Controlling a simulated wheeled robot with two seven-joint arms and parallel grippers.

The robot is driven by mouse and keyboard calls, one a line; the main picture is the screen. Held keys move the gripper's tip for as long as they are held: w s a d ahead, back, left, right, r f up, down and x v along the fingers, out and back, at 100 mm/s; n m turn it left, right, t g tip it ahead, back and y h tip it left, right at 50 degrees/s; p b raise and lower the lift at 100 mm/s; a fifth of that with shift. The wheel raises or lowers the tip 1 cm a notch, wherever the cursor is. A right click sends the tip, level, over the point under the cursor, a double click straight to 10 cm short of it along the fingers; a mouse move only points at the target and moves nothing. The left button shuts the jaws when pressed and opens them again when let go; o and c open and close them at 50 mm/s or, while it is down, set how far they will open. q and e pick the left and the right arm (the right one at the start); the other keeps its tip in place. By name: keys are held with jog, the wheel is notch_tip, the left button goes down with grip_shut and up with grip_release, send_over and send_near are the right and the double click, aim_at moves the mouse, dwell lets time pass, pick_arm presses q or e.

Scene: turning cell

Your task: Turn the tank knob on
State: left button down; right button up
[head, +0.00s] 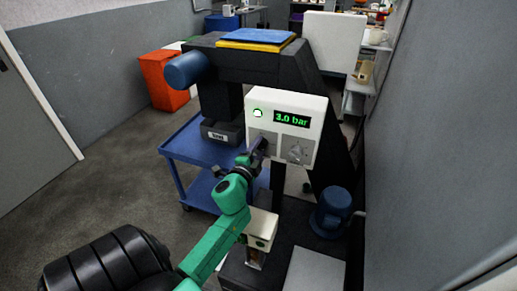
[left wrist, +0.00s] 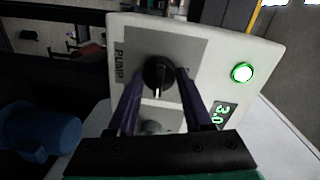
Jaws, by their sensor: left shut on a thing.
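A white control panel (head: 316,107) carries a lit green lamp (head: 258,113), a display reading 3.0 bar (head: 292,119) and two knobs on grey plates. In the left wrist view, the black knob (left wrist: 158,74) beside the label PUMP (left wrist: 120,64) sits between the fingers of my left gripper (left wrist: 160,76), which is shut on it. Its pale pointer mark points down in that view. The other knob (head: 298,152) is free at the right of the panel; it shows partly between the fingers in the left wrist view (left wrist: 151,127). Its label is not readable. My right gripper is out of view.
A blue cart (head: 190,150) stands left of the panel. A blue motor-like cylinder (head: 333,212) sits below right of the panel. A dark machine frame (head: 270,66) stands behind, with blue and yellow trays (head: 258,36) on top. A grey wall closes the right side.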

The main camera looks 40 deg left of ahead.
pick_arm(q)
jog(key=shift+m, duration=0.4)
jog(key=shift+c, duration=1.6)
grip_release()
jog(key=shift+s+d, duration=0.1)
jog(key=shift+s+d+f, duration=0.1)
jog(key=shift+s, duration=0.2)
jog(key=b+v, duration=0.3)
jog(key=v, duration=1)
jog(key=shift+s, duration=0.3)
